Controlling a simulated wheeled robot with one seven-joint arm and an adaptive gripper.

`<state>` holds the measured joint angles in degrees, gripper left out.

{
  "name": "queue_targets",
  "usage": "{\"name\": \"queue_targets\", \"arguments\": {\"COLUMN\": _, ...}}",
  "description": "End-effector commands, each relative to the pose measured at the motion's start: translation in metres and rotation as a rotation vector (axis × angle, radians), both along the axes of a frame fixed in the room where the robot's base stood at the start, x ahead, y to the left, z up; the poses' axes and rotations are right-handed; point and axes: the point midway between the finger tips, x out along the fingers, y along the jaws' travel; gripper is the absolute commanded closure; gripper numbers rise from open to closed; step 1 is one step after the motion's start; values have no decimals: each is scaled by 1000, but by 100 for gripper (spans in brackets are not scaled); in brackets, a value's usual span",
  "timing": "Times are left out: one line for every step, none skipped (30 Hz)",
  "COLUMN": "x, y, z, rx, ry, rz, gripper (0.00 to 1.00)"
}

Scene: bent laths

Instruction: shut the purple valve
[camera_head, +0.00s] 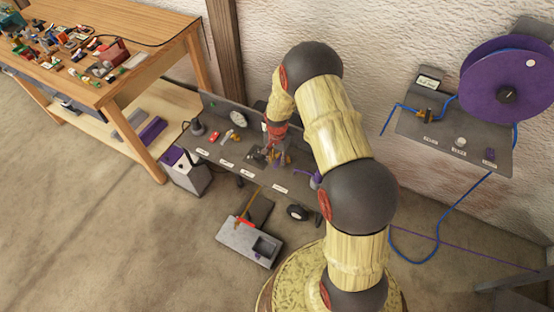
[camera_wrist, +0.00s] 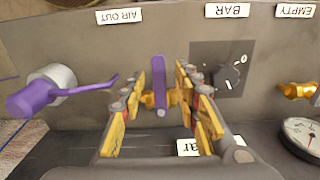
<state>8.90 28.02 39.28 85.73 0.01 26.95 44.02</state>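The purple valve has an upright purple lever (camera_wrist: 159,80) on a brass body (camera_wrist: 150,98), fixed to the grey panel (camera_wrist: 110,55) in the wrist view. My gripper (camera_wrist: 160,85) is open, with one yellow finger on each side of the lever. Gaps show between both fingers and the lever, and I see no contact. In the head view my gripper (camera_head: 277,153) is small at the grey bench panel, under my bent arm, and the valve there is hard to make out.
Left of the valve, a purple-tipped grey cylinder (camera_wrist: 48,88) sticks out with a thin purple arm. A dark dial (camera_wrist: 225,75), a brass fitting (camera_wrist: 298,90) and a round gauge (camera_wrist: 303,138) lie to the right. A wooden table (camera_head: 120,60) stands left; a purple reel (camera_head: 508,85) hangs right.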

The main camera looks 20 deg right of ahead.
Motion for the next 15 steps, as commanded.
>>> {"name": "queue_targets", "arguments": {"x": 0, "y": 0, "z": 0, "rx": 0, "ry": 0, "rz": 0, "gripper": 68}}
{"name": "queue_targets", "arguments": {"x": 0, "y": 0, "z": 0, "rx": 0, "ry": 0, "rz": 0, "gripper": 68}}
{"name": "queue_targets", "arguments": {"x": 0, "y": 0, "z": 2, "rx": 0, "ry": 0, "rz": 0, "gripper": 68}}
{"name": "queue_targets", "arguments": {"x": 0, "y": 0, "z": 3, "rx": 0, "ry": 0, "rz": 0, "gripper": 68}}
{"name": "queue_targets", "arguments": {"x": 0, "y": 0, "z": 6, "rx": 0, "ry": -1, "rz": 0, "gripper": 68}}
{"name": "queue_targets", "arguments": {"x": 1, "y": 0, "z": 10, "rx": 0, "ry": -1, "rz": 0, "gripper": 68}}
{"name": "queue_targets", "arguments": {"x": 1, "y": 0, "z": 13, "rx": 0, "ry": -1, "rz": 0, "gripper": 68}}
{"name": "queue_targets", "arguments": {"x": 1, "y": 0, "z": 18, "rx": 0, "ry": -3, "rz": 0, "gripper": 68}}
{"name": "queue_targets", "arguments": {"x": 2, "y": 0, "z": 25, "rx": -1, "ry": -5, "rz": 0, "gripper": 68}}
{"name": "queue_targets", "arguments": {"x": 2, "y": 0, "z": 31, "rx": -1, "ry": -4, "rz": 0, "gripper": 68}}
{"name": "queue_targets", "arguments": {"x": 1, "y": 0, "z": 37, "rx": -1, "ry": -4, "rz": 0, "gripper": 68}}
{"name": "queue_targets", "arguments": {"x": 2, "y": 0, "z": 46, "rx": -1, "ry": -4, "rz": 0, "gripper": 68}}
{"name": "queue_targets", "arguments": {"x": 2, "y": 0, "z": 52, "rx": -1, "ry": -4, "rz": 0, "gripper": 68}}
{"name": "queue_targets", "arguments": {"x": 1, "y": 0, "z": 58, "rx": -1, "ry": -3, "rz": 0, "gripper": 68}}
{"name": "queue_targets", "arguments": {"x": 1, "y": 0, "z": 66, "rx": -1, "ry": -4, "rz": 0, "gripper": 68}}
